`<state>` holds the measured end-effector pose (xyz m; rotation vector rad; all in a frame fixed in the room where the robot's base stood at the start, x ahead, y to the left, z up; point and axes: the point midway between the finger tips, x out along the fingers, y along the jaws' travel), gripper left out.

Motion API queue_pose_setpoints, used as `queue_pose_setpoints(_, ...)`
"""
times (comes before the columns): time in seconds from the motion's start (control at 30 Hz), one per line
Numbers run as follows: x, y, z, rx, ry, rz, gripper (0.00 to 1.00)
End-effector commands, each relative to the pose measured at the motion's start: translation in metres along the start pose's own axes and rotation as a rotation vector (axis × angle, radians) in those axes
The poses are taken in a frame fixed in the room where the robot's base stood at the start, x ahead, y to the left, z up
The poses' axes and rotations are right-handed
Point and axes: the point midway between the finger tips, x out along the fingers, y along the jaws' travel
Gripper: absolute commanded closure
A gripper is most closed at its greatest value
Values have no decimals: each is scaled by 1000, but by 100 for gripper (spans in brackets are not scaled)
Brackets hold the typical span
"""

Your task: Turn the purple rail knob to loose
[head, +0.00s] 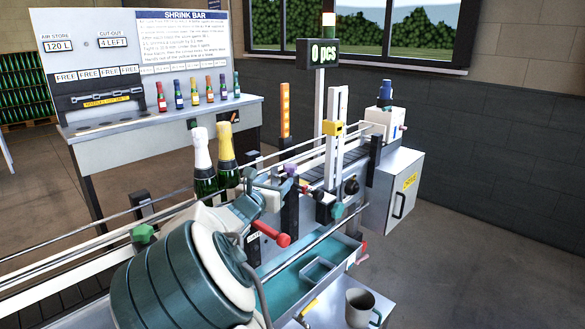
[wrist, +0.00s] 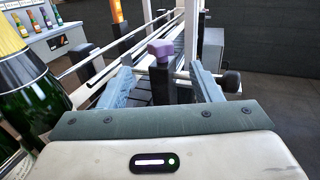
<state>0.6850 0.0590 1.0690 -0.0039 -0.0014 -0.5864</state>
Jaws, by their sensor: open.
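The purple rail knob (head: 291,171) sits on top of a dark post on the near side of the conveyor line. In the wrist view the knob (wrist: 160,49) is upright and centred, in line with the gap between my fingers. My gripper (wrist: 161,66) is open, with one pale blue-grey finger on each side of the dark post. The fingers appear apart from the knob; how far they reach past it I cannot tell. In the head view my gripper (head: 271,180) is just left of the knob, partly hidden by my own wrist.
Two foil-topped bottles (head: 211,162) stand close left of my gripper; one gold-topped bottle (wrist: 28,85) shows large in the wrist view. A red handle (head: 271,235), a green knob (head: 143,233) and a black knob (wrist: 231,81) are nearby. Guide rails (wrist: 110,48) run behind the knob.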

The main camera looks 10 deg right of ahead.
Motion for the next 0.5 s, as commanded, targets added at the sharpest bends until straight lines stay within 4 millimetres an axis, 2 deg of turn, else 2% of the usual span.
queue_pose_setpoints(0.3, 67, -2, 1, -2, -1, -6, 42)
queue_pose_setpoints(0.5, 100, -2, 1, 1, 0, -5, 42)
